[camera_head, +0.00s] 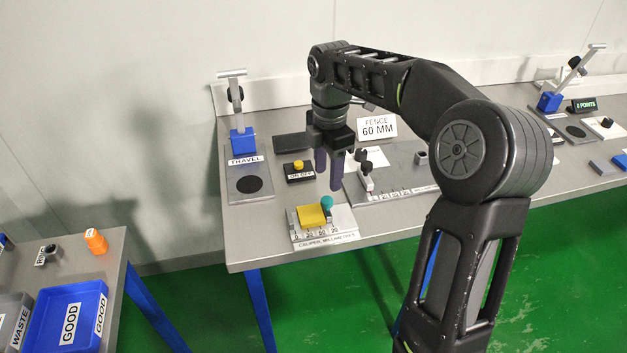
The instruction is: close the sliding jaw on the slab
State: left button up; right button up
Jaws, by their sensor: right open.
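The yellow slab (310,215) lies on the caliper fixture (327,239), a light plate with a printed scale near the front edge of the bench. The sliding jaw (327,203) carries a teal knob and stands at the slab's right end. I cannot tell whether the jaw touches the slab. My right gripper (329,181) points down, open and empty, a little above and behind the teal knob. Its fingers are apart from the knob. My left gripper is not in view.
The travel stand (249,184) is left of the caliper, with the on/off switch (299,171) behind it. A separate table with a blue GOOD bin (103,290) is at lower left.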

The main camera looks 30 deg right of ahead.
aim_at(326, 199)
jog(key=shift+w, duration=0.25)
jog(key=shift+s+r, duration=0.15)
jog(key=shift+s, duration=0.15)
jog(key=shift+w+f, duration=0.15)
jog(key=shift+f, duration=0.25)
notch_tip(326, 199, down, 7)
jog(key=shift+f+p, duration=0.1)
jog(key=shift+p, duration=0.25)
jog(key=shift+c, duration=0.6)
jog(key=c, duration=0.9)
jog(key=shift+o, duration=0.2)
